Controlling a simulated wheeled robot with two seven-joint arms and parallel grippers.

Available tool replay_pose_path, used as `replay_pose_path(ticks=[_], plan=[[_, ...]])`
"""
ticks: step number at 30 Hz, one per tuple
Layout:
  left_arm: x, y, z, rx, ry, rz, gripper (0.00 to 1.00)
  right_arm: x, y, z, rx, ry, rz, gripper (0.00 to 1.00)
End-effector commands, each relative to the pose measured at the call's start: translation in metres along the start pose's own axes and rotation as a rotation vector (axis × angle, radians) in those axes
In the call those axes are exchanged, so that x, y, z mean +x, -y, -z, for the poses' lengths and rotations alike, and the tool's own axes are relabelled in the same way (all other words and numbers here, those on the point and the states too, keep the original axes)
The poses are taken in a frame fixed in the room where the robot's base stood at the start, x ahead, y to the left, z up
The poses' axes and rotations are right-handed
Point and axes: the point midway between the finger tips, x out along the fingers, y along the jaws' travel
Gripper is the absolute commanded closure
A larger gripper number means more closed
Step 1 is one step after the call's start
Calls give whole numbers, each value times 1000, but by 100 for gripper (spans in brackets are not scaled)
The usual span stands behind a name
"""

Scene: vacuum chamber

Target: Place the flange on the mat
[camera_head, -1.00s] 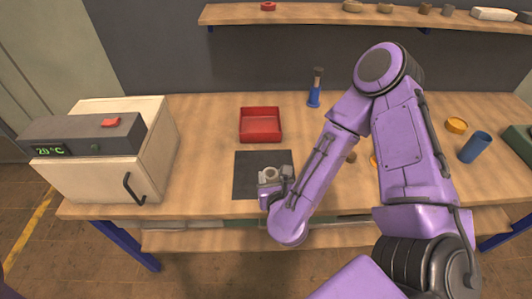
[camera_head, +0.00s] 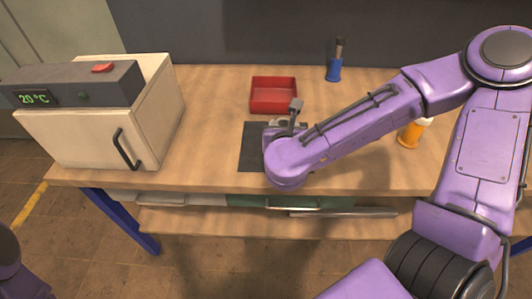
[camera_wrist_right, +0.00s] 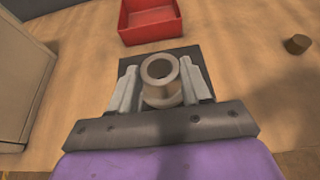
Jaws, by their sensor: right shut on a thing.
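The flange (camera_wrist_right: 160,74), a pale metal ring with a round central hole, sits between the two fingers of my right gripper (camera_wrist_right: 160,84) in the right wrist view. The gripper is shut on it. The dark mat (camera_head: 253,150) lies flat on the bench, and it also shows behind the flange in the wrist view (camera_wrist_right: 186,54). In the head view my right gripper (camera_head: 287,122) is over the mat's right part, and my wrist hides much of both. I cannot tell whether the flange touches the mat. My left gripper is out of view.
A red tray (camera_head: 273,107) stands just behind the mat. A white box (camera_head: 85,140) with a grey display unit is at the left. A blue-based tool (camera_head: 334,68) stands at the back, and an orange bottle (camera_head: 410,134) is at the right. Bench left of the mat is clear.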

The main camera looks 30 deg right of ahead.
Motion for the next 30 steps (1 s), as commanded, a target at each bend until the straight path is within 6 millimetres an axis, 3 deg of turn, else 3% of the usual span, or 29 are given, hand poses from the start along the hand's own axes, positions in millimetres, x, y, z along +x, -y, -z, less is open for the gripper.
replay_pose_path(ticks=[1,3,7,15,20,24,30], plan=[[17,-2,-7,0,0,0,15,3,-1,8,6,2,-6,88],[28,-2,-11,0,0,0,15,3,-2,9,5,1,-15,88],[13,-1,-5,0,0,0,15,22,-17,4,-4,-4,-10,88],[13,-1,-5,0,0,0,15,65,-39,34,-3,-2,-11,88],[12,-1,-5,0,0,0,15,80,-47,45,-2,-3,-11,88],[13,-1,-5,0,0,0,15,89,-47,68,-3,-3,-12,88],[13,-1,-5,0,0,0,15,90,-46,72,1,-1,-12,88]])
